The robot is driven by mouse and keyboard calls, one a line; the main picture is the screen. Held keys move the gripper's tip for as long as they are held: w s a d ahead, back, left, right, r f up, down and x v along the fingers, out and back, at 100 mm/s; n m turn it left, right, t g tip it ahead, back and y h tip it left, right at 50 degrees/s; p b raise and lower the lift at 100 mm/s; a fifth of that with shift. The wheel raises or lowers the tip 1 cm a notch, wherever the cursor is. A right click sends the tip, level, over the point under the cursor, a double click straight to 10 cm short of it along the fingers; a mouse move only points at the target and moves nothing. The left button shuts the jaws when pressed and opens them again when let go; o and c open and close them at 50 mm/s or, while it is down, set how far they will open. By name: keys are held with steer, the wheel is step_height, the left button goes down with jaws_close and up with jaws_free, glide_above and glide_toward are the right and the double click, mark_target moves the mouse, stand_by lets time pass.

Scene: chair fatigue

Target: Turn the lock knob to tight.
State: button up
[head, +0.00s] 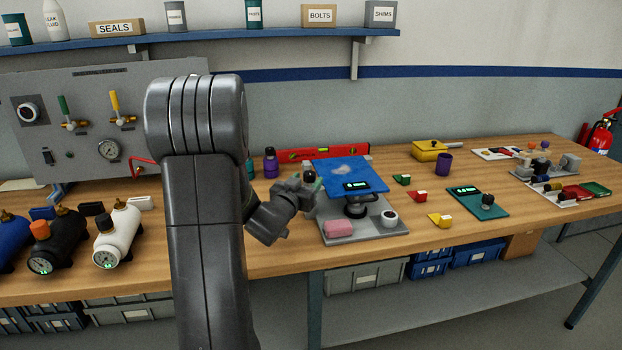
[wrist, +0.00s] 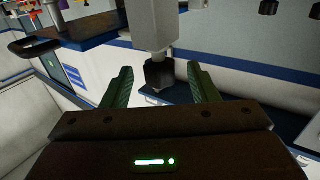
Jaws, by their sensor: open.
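My gripper (head: 314,184) is at the left edge of a blue plate (head: 345,170) that stands on a black post above a grey base (head: 365,232). Its green fingers are spread in the wrist view (wrist: 159,72). A black knob-like end (wrist: 159,75) on a pale grey block (wrist: 151,25) shows between and beyond the fingertips, and the fingers do not visibly touch it. It looks like the lock knob, but its marking cannot be read. In the head view my gripper and the plate crowd that spot, so the knob is not clear there.
A pink block (head: 318,228) and a white round piece with a dark top (head: 389,218) are on the grey base. A red level (head: 322,152) lies behind. Coloured blocks and a teal board (head: 478,203) are to the right. Pressure tanks (head: 117,238) stand at the left.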

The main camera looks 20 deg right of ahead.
mark_target(312, 174)
steer(key=b+v, duration=0.1)
steer(key=v, duration=0.8)
steer(key=shift+s+a, duration=0.1)
steer(key=p+x, duration=0.2)
steer(key=x, duration=1.1)
steer(key=shift+w+d+f, duration=0.1)
steer(key=shift+w+d, duration=0.2)
steer(key=shift+d, duration=0.05)
steer(key=shift+s+a, duration=0.1)
steer(key=shift+a, duration=0.05)
